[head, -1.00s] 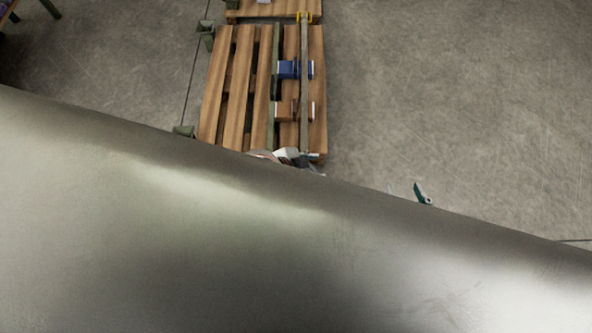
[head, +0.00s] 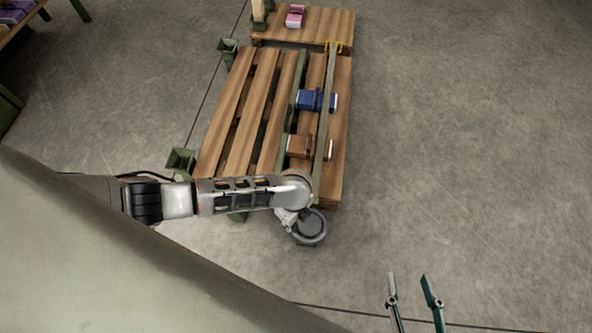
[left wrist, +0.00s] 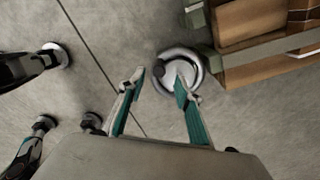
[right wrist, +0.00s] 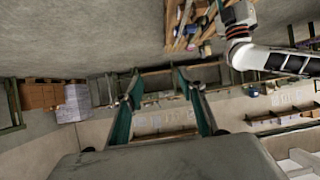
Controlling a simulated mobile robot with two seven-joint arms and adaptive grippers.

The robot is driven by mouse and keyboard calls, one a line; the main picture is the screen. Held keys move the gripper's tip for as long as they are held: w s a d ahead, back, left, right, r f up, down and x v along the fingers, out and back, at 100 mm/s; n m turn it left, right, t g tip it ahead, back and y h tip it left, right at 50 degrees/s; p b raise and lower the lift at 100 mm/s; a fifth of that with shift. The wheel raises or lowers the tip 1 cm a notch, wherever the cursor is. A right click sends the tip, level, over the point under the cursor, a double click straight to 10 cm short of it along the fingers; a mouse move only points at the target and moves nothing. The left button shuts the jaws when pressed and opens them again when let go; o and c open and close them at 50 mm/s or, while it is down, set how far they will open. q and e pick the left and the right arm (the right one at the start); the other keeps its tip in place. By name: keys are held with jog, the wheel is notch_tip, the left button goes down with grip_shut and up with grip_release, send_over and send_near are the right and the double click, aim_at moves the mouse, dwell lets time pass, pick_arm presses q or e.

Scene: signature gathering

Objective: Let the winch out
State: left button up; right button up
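In the left wrist view a bright round handwheel (left wrist: 192,56) with a dark knob, apparently the winch's, stands beside the pallet's end. My left gripper (left wrist: 160,85) is open. Its right fingertip overlaps the wheel in the picture, and its left fingertip is beside the knob; I cannot tell whether they touch. In the head view the left fingers are hidden under my arm's end. My right gripper (head: 409,283) is open and empty, right of the pallet over the floor.
A blue package (head: 317,100) and a brown package (head: 309,148) lie under the strap. A pink package (head: 295,16) lies on the pallet behind. Green post sockets (head: 181,161) line the left side. The floor on the right is clear.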

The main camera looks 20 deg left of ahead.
aim_at(293, 227)
pick_arm(q)
jog(key=f+b, duration=0.1)
jog(key=f, duration=0.3)
jog(key=s+f+b, duration=0.1)
jog(key=f, duration=0.1)
jog(key=shift+b, duration=0.35)
jog(key=shift+w+f, duration=0.1)
jog(key=shift+f, duration=0.25)
jog(key=shift+w+f, duration=0.15)
jog(key=shift+w, duration=0.2)
pick_arm(e)
jog(key=a, duration=0.1)
jog(key=a+m, duration=0.1)
jog(key=a+r+y, duration=0.1)
jog(key=shift+w+m+t, duration=0.25)
jog(key=shift+m+t, duration=0.05)
jog(key=shift+m, duration=0.1)
pick_arm(q)
grip_shut()
